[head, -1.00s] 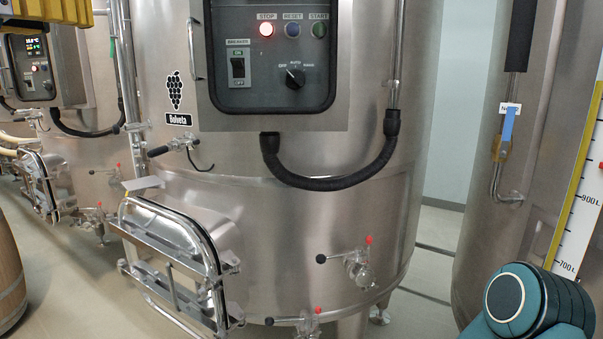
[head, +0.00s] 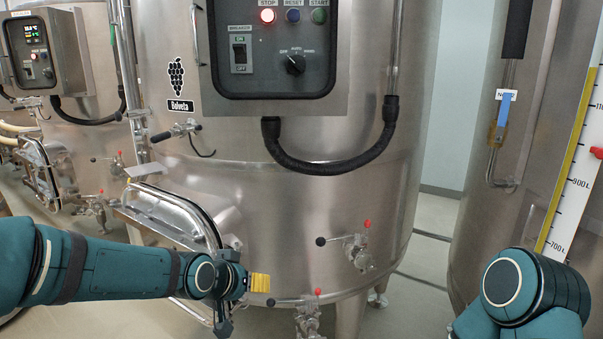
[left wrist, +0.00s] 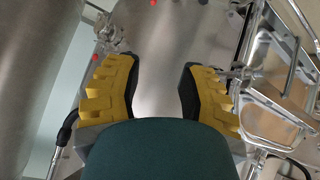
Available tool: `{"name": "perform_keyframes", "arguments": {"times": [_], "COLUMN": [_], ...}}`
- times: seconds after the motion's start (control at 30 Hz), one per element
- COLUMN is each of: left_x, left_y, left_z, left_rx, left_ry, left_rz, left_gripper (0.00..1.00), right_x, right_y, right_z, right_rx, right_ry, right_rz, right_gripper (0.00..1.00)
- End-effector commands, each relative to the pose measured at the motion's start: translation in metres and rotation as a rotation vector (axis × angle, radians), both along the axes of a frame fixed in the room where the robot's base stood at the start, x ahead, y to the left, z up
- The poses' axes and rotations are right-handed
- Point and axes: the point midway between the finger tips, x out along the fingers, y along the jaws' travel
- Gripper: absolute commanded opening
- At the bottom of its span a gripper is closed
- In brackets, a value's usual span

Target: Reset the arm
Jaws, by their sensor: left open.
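My left arm comes in from the left in the head view. My left gripper (head: 258,283) is in front of the lower part of the steel vat (head: 300,215), to the right of the vat's hatch (head: 165,215). In the left wrist view the yellow-backed fingers of my left gripper (left wrist: 160,85) are wide apart with nothing between them. My right arm (head: 525,290) shows as a teal joint at the lower right in the head view. My right gripper is out of view.
The vat carries a control panel (head: 270,50) with a lit red stop light, a hose loop (head: 335,165) and red-tipped valves (head: 360,252). Another vat (head: 500,200) with a level scale (head: 577,170) stands at the right. A further vat (head: 95,160) stands at the left.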

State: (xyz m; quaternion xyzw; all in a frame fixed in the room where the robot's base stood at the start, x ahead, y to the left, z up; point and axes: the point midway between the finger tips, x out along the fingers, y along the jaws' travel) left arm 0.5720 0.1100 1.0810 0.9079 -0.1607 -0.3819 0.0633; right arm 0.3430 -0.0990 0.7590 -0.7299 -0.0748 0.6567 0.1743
Motion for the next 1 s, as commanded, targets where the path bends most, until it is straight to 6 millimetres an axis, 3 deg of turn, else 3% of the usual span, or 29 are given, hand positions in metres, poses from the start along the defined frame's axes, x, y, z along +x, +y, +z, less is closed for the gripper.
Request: {"name": "perform_keyframes", "arguments": {"times": [0.03,0.2,0.4,0.5,0.6,0.7,1.0], "left_x": [-0.009,-0.052,-0.134,-0.175,-0.207,-0.224,-0.23], "left_y": [-0.002,-0.007,-0.01,-0.011,-0.011,-0.011,-0.011], "left_z": [-0.041,-0.15,-0.255,-0.289,-0.31,-0.319,-0.322], "left_rx": [-0.007,-0.037,-0.063,-0.07,-0.072,-0.073,-0.072], "left_ry": [0.069,0.26,0.488,0.582,0.65,0.686,0.696], "left_rz": [0.003,0.035,0.088,0.116,0.136,0.149,0.153], "left_gripper": [0.4,0.4,0.4,0.4,0.4,0.4,0.4], "right_x": [0.0,0.0,0.0,0.0,0.0,0.0,0.0], "right_y": [0.0,0.0,0.0,0.0,0.0,0.0,0.0], "right_z": [0.0,0.0,0.0,0.0,0.0,0.0,0.0], "right_rx": [0.0,0.0,0.0,0.0,0.0,0.0,0.0], "right_ry": [0.0,0.0,0.0,0.0,0.0,0.0,0.0], "right_rz": [0.0,0.0,0.0,0.0,0.0,0.0,0.0], "right_gripper": [0.0,0.0,0.0,0.0,0.0,0.0,0.0]}}
